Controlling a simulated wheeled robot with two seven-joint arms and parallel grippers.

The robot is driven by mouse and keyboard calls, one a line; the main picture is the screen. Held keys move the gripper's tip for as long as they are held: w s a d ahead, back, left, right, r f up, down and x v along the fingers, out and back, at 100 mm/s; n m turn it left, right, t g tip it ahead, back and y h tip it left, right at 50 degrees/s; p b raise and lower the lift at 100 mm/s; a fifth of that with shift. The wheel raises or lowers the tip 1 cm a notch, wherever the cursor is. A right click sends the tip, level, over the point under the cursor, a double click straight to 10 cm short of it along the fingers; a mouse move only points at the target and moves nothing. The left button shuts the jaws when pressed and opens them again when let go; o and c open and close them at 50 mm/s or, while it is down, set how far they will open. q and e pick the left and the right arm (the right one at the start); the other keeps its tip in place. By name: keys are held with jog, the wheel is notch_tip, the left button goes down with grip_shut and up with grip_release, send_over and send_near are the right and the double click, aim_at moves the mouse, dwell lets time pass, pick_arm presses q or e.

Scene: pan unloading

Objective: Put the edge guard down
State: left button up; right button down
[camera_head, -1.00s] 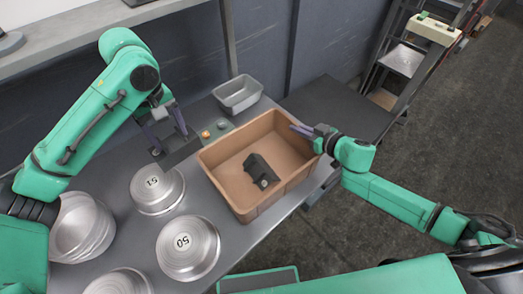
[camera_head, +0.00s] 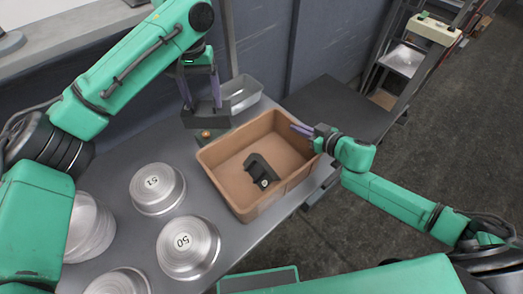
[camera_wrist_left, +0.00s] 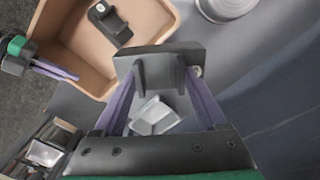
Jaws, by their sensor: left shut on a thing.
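My left gripper (camera_head: 201,103) is shut on a dark grey edge guard (camera_head: 206,119), held above the back of the table, left of the tan bin (camera_head: 225,190). In the left wrist view this edge guard (camera_wrist_left: 158,58) sits between the purple fingers (camera_wrist_left: 160,82). A second dark bracket-like edge guard (camera_head: 258,168) lies inside the bin; it also shows in the left wrist view (camera_wrist_left: 108,22). My right gripper (camera_head: 302,131) is at the bin's far right rim. Whether its fingers are parted or closed on the rim is unclear.
Silver round pans marked 51 (camera_head: 157,188) and 50 (camera_head: 188,247) stand on the grey table (camera_head: 130,235), with more pans at the left. A grey metal tray (camera_head: 241,93) stands behind the bin. A small orange-brown round item (camera_head: 206,134) lies below the held guard.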

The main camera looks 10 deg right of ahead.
pick_arm(q)
jog(key=s+d+f+m, duration=0.4)
jog(key=s+f+m, duration=0.5)
jog(key=m, duration=0.1)
notch_tip(320, 180, down, 10)
jog(key=shift+w+f, duration=0.1)
jog(key=shift+w, duration=0.05)
jog(key=o, duration=1.3)
jog(key=shift+a, duration=0.1)
jog(key=shift+o, duration=0.2)
notch_tip(320, 180, up, 12)
